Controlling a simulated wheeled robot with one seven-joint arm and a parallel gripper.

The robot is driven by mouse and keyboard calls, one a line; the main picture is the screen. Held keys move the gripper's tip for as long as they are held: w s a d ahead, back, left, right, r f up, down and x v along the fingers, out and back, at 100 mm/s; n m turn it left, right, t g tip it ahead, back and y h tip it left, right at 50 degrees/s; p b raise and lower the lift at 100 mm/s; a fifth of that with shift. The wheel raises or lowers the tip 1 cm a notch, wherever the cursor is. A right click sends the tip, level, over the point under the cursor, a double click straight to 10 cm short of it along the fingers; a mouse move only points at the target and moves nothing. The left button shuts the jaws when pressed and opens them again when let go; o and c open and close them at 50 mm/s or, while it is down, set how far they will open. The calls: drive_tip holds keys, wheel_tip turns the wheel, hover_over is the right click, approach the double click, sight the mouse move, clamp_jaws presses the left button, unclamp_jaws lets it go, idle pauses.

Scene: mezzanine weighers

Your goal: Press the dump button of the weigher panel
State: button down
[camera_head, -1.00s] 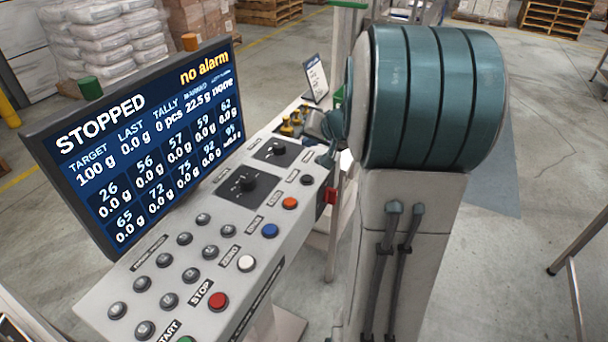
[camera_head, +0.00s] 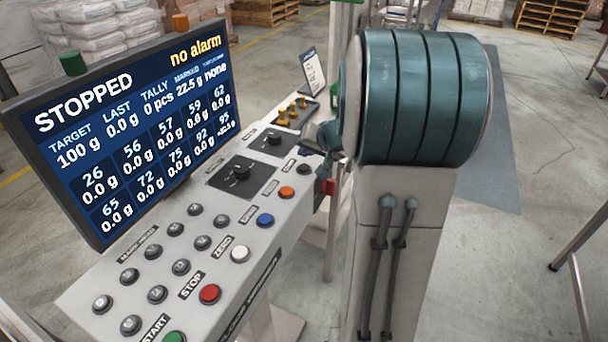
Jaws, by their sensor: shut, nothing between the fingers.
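The weigher panel (camera_head: 128,262) is a light grey sloped console with a screen (camera_head: 130,130) reading STOPPED and "no alarm". Its right-hand row has a green START button (camera_head: 174,337), red STOP button (camera_head: 209,293), white ZERO button (camera_head: 240,254), blue button (camera_head: 265,220), orange button (camera_head: 287,193) and black button (camera_head: 304,169). The labels by the last three are too small to read surely, so I cannot tell which is dump. My gripper (camera_head: 312,147) shows only as a small dark part by the panel's far end, shut, mostly hidden behind my arm.
Several small grey buttons and two black rotary knobs (camera_head: 237,175) (camera_head: 274,139) lie left of the coloured row. A red part (camera_head: 328,187) sits at the panel's right edge. Yellow-topped parts (camera_head: 290,110) and a small sign (camera_head: 313,72) stand beyond.

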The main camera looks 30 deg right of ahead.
sight(300, 165)
drive_tip(key=shift+f+b, duration=0.7)
drive_tip(key=shift+f, duration=0.25)
drive_tip(key=shift+f, duration=0.15)
idle(1.3)
drive_tip(key=shift+f+b, duration=0.3)
drive_tip(key=shift+b, duration=0.5)
drive_tip(key=shift+f+b, duration=0.4)
drive_tip(key=shift+b, duration=0.25)
idle(0.3)
drive_tip(key=shift+r, duration=0.15)
drive_tip(key=shift+r+p, duration=0.4)
drive_tip(key=shift+r, duration=0.35)
drive_tip(key=shift+r+p, duration=1.6)
drive_tip(key=shift+r, duration=0.9)
